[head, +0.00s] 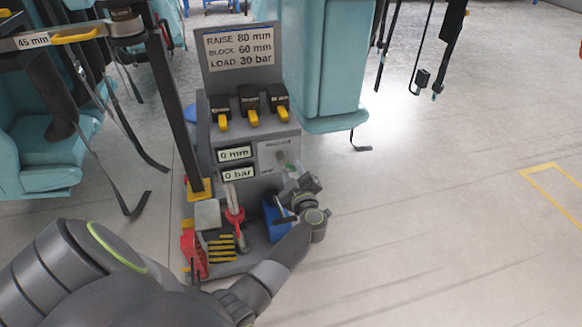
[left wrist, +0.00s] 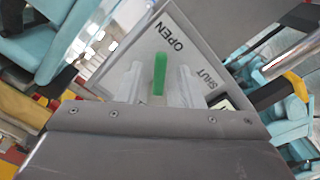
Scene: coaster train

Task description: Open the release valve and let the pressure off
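The release valve's green lever (left wrist: 160,73) sits on a plate (left wrist: 132,65) marked OPEN and SHUT. Its tip points toward the OPEN side in the left wrist view. My left gripper (left wrist: 160,88) has its grey fingers close on either side of the lever and looks shut on it. In the head view my left gripper (head: 287,172) is at the valve plate (head: 268,153) on the front of the grey console (head: 243,78), partly hiding the lever. The console's displays read 0 mm (head: 235,154) and 0 bar (head: 238,173). My right gripper is not in view.
Yellow-tipped levers (head: 253,117) stand on the console under a sign (head: 239,47). Red-handled tools (head: 235,208), a blue item (head: 277,220) and a red item (head: 194,252) are at its base. Teal seats (head: 325,70) and hanging straps are close by.

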